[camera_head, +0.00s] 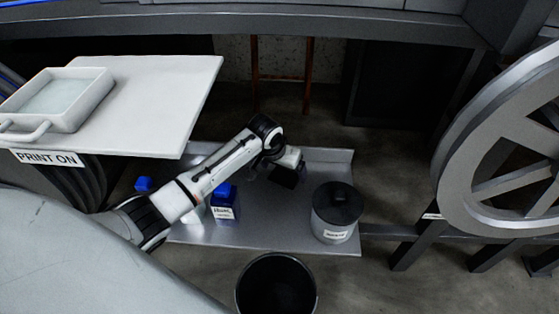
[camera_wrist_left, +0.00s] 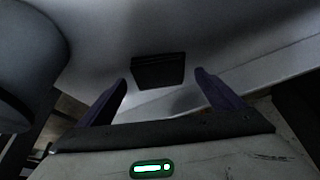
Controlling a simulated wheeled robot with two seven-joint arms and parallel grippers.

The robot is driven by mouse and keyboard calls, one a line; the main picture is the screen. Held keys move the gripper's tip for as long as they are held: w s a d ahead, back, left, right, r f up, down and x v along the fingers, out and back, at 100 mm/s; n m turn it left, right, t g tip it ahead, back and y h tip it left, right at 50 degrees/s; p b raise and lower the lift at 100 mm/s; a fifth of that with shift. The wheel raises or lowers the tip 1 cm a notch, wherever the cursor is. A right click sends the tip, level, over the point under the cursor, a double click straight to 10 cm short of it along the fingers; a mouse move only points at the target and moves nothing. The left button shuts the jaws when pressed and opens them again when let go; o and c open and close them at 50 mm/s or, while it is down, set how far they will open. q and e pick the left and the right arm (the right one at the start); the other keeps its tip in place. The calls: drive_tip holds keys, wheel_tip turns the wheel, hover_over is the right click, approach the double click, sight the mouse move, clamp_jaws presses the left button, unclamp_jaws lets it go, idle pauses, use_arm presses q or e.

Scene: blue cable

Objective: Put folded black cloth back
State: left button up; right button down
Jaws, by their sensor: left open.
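The folded black cloth (camera_wrist_left: 158,72) shows in the left wrist view as a small dark rectangle lying on a grey metal surface. It is ahead of my left gripper (camera_wrist_left: 162,84), between the two spread fingers in the picture and apart from them. In the head view my left gripper (camera_head: 287,175) is over the metal tray shelf (camera_head: 275,228), left of and behind the lidded pot. The dark patch at its tip there cannot be told apart as fingers or cloth. My left gripper is open and empty. My right gripper is not in view.
A grey pot with a black lid (camera_head: 336,212) stands at the shelf's right. A blue-capped bottle (camera_head: 225,203) stands beside my left forearm. A black bin (camera_head: 276,285) is in front. A white board (camera_head: 165,95) with a tray is at left, a large wheel (camera_head: 510,145) at right.

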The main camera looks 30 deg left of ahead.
use_arm(q)
drive_tip(key=p+v, duration=0.2)
drive_tip(key=v, duration=0.8)
drive_tip(key=shift+r, duration=0.3)
drive_tip(key=shift+s, duration=0.1)
